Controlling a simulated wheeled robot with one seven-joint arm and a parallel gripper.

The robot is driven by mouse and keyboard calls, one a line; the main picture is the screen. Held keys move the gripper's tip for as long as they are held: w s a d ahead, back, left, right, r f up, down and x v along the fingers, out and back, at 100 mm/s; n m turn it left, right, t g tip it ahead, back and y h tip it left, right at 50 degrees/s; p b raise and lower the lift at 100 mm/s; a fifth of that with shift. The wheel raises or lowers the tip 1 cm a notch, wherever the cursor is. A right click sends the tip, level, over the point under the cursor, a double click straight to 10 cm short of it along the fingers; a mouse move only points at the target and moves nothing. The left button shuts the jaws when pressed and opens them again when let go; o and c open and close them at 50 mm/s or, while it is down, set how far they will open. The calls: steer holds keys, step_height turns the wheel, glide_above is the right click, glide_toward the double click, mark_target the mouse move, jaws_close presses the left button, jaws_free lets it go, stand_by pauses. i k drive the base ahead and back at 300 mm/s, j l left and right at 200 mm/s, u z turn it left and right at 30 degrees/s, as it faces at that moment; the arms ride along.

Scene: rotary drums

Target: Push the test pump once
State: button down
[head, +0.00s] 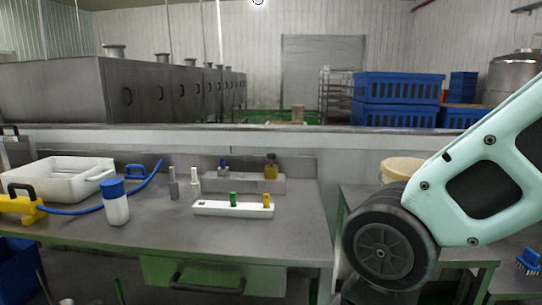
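A yellow device with a black handle (22,203) stands at the far left of the steel table (150,236), partly cut off by the picture's edge. It looks like the test pump, though I cannot be certain. A blue hose (88,210) runs from it across the table towards a blue fitting (136,172). The black handle sits above the yellow body. My gripper is not in view. Only my pale green arm shows at the right, with its black joint in front of the table's right end, well apart from the yellow device.
A white tub (80,182) stands behind the hose. A white bottle with a blue cap (116,203) stands in front of it. A white rack (212,208) holds a green and a yellow item. Small bottles stand behind. The table's front middle is clear.

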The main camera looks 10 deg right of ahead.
mark_target(271, 157)
steer(key=i+j+z, duration=0.25)
steer(key=i+j, duration=0.4)
steer(key=i, duration=0.2)
steer(key=i+j+z, duration=0.25)
steer(key=i+j, duration=0.5)
